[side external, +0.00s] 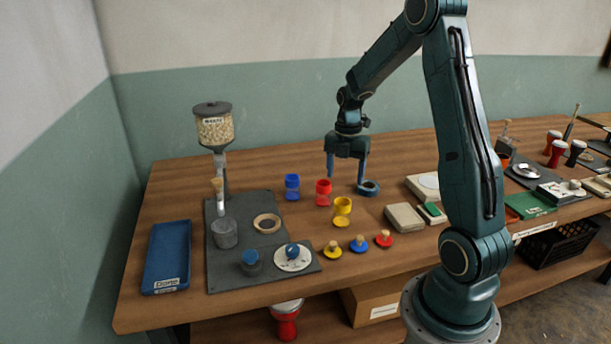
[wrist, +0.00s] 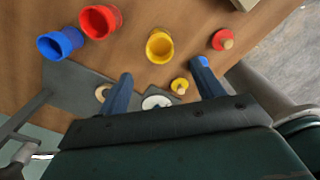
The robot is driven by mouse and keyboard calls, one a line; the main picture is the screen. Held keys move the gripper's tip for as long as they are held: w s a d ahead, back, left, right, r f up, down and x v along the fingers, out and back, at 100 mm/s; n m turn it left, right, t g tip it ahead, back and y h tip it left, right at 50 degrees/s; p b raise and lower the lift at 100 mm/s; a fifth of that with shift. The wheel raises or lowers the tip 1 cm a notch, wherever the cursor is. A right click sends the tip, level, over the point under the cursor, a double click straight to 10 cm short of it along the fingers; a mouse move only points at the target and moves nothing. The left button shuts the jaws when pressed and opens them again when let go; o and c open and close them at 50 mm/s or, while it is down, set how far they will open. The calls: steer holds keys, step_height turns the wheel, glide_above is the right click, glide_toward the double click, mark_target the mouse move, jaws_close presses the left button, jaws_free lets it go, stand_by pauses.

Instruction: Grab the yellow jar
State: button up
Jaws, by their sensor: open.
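The yellow jar (side external: 342,207) is a small open-topped goblet shape standing on the wooden table. In the wrist view the yellow jar (wrist: 159,47) shows its open mouth, ahead of the space between my fingers. My gripper (side external: 346,182) is open and empty, with its blue fingers pointing down above the table, behind and a little right of the jar. In the wrist view my gripper (wrist: 162,68) has its fingers wide apart, and neither touches the jar.
A red jar (side external: 323,192) and a blue jar (side external: 292,187) stand left of the yellow one. A dark blue ring-like piece (side external: 369,188) lies near my right finger. Yellow (side external: 333,249), blue (side external: 359,243) and red (side external: 383,238) knobbed lids sit in front. A beige block (side external: 404,217) is right.

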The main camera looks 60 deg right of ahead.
mark_target(342, 211)
step_height(342, 211, down, 8)
steer(key=shift+f, duration=0.15)
stand_by(0.4)
steer(key=shift+f, duration=0.1)
steer(key=shift+d+f, duration=0.15)
steer(key=shift+f, duration=2.35)
steer(key=shift+c, duration=0.2)
steer(key=c, duration=1.1)
